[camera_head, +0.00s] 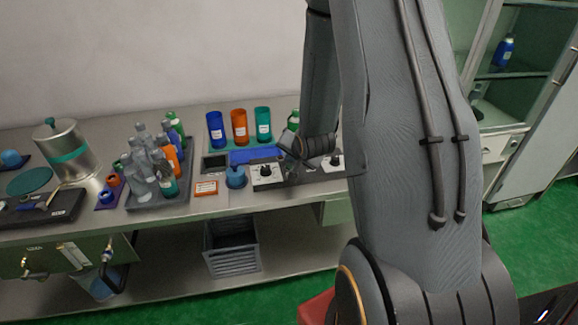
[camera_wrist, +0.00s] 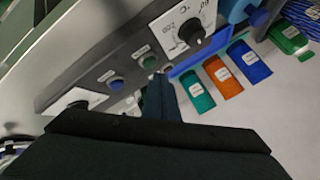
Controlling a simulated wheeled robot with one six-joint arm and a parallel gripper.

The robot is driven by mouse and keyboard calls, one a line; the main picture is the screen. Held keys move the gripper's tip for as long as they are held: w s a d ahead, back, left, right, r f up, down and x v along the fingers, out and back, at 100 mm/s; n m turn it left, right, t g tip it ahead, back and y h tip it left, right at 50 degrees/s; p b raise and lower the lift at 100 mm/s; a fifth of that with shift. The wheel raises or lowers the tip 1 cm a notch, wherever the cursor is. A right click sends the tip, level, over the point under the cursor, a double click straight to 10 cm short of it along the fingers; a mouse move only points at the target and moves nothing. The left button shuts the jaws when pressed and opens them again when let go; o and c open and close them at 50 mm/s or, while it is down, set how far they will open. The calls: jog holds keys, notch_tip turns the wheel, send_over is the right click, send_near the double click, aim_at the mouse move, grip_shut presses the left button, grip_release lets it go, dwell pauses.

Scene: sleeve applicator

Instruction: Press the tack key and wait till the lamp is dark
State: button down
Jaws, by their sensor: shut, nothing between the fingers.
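In the wrist view a grey panel carries a dark green round button (camera_wrist: 149,62) and a blue round button (camera_wrist: 115,82), each with a small label too small to read. I cannot tell which is the tack key or the lamp, or whether either is lit. A white plate with a black knob (camera_wrist: 190,32) lies beyond the green button. My gripper (camera_wrist: 158,82) is shut and empty, its tips near the green button; I cannot tell if they touch. In the head view the white knob box (camera_head: 267,174) is left of my gripper (camera_head: 291,173), and my arm hides part of the panel.
Blue, orange and teal sleeves (camera_head: 239,127) stand behind the panel. A blue cup (camera_head: 236,177) is left of the knob box. A grey tray (camera_head: 160,200) of several bottles stands further left. A second white knob plate (camera_head: 333,162) is close right of my gripper.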

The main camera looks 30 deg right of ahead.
jog(key=shift+f, duration=0.1)
dwell(0.5)
jog(key=shift+f, duration=0.35)
jog(key=shift+f+b, duration=0.4)
dwell(0.6)
jog(key=shift+r, duration=0.1)
jog(key=shift+r+p, duration=0.7)
jog(key=shift+r, duration=0.05)
notch_tip(320, 180, up, 5)
jog(key=p, duration=0.4)
dwell(0.4)
dwell(0.5)
